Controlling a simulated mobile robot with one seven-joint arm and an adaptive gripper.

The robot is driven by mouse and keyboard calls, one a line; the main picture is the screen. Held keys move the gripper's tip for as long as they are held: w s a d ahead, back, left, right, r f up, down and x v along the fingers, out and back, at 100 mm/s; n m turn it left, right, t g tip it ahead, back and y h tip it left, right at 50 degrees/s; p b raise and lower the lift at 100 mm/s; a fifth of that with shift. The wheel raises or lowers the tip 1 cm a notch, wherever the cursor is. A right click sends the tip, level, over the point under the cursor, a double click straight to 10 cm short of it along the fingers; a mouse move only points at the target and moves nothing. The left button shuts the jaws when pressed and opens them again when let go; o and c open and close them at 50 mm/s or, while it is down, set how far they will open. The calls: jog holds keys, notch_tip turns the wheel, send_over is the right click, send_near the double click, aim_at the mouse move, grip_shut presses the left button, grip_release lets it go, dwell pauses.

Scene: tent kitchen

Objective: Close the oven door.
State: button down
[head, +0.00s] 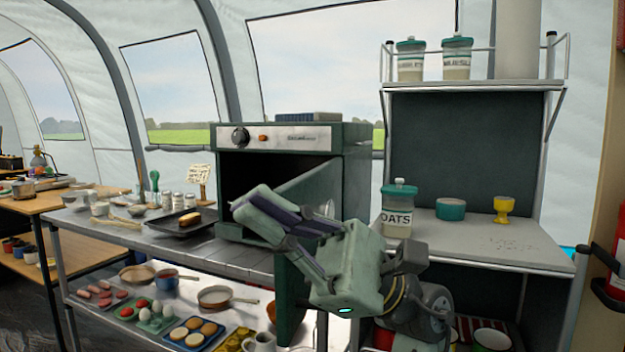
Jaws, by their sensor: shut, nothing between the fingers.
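The dark green oven (293,138) stands on the metal counter at the middle of the head view, with a knob and an orange light on its front panel. Its door (313,180) stands open, swung out toward me from the right side, and the dark inside shows to its left. My gripper (245,203) is shut and empty. It is in front of the oven, fingers pointing up and left, and covers much of the door. I cannot tell whether it touches the door.
A black tray (178,224) with a bread piece is on the counter left of the oven. An oats jar (398,208), a teal bowl (451,209) and a yellow egg cup (503,209) stand on the right unit. Pans and food trays fill the lower shelf.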

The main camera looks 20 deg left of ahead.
jog(key=w+d+f+t+p, duration=0.2)
jog(key=w+d+t+p, duration=0.1)
jog(key=w+d+t, duration=0.4)
jog(key=w+d+f+t+p, duration=0.3)
jog(key=w+d+t, duration=0.2)
jog(key=d+t, duration=0.3)
jog(key=s+a+t+p, duration=0.1)
jog(key=a+p, duration=0.3)
jog(key=a, duration=1.1)
jog(key=shift+s+m, duration=0.3)
jog(key=shift+a+t+y, duration=0.15)
jog(key=shift+t+y, duration=0.15)
jog(key=shift+t, duration=0.1)
